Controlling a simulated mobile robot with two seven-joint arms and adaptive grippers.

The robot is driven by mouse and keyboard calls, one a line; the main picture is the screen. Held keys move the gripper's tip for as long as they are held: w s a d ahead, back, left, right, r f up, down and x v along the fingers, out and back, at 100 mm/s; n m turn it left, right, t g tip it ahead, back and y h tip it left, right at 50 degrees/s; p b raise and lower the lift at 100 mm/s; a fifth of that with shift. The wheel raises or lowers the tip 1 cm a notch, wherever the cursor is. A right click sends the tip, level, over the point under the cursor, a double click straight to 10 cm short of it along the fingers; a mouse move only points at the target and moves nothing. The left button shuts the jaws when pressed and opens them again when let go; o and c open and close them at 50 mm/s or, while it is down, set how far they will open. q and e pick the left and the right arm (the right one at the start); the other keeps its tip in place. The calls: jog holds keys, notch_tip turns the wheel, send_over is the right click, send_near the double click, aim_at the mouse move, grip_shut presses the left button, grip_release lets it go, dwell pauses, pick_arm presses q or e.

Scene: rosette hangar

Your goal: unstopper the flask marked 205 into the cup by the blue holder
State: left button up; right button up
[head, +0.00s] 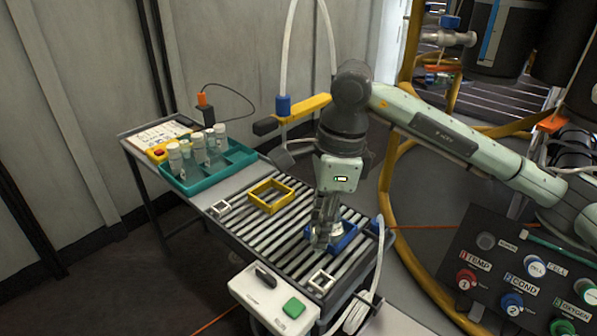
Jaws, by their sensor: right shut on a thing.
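My right gripper (322,238) points down at the blue holder (346,240) on the slatted table. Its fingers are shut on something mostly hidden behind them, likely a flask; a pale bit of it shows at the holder. No number can be read on it. A small white square cup (321,281) sits on the slats near the blue holder, towards the front. Several clear flasks with white stoppers (198,147) stand upright in the teal rack (228,163) at the back left; their marks are too small to read. My left gripper is out of view.
A yellow square holder (270,195) and another white square cup (220,208) sit on the slats. A white box with a green button (294,307) is at the front edge. A yellow-handled fixture (303,107) stands behind. A labelled control panel (520,265) is at right.

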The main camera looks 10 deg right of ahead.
jog(key=shift+s+d+f+b, duration=0.15)
jog(key=shift+s+f+b, duration=0.15)
jog(key=shift+f, duration=0.7)
jog(key=shift+s+d+f+b, duration=0.1)
jog(key=shift+s+f+b, duration=0.2)
jog(key=shift+f, duration=0.65)
jog(key=shift+s+d+f+b, duration=0.2)
jog(key=shift+f+b, duration=0.1)
jog(key=shift+f, duration=0.7)
jog(key=shift+r, duration=0.1)
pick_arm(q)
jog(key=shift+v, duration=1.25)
pick_arm(e)
jog(key=shift+a, duration=0.1)
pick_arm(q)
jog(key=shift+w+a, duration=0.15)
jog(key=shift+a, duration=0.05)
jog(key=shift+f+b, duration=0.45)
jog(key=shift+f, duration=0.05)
pick_arm(e)
jog(key=shift+f, duration=0.3)
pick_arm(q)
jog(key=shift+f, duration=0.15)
pick_arm(e)
jog(key=shift+f, duration=0.1)
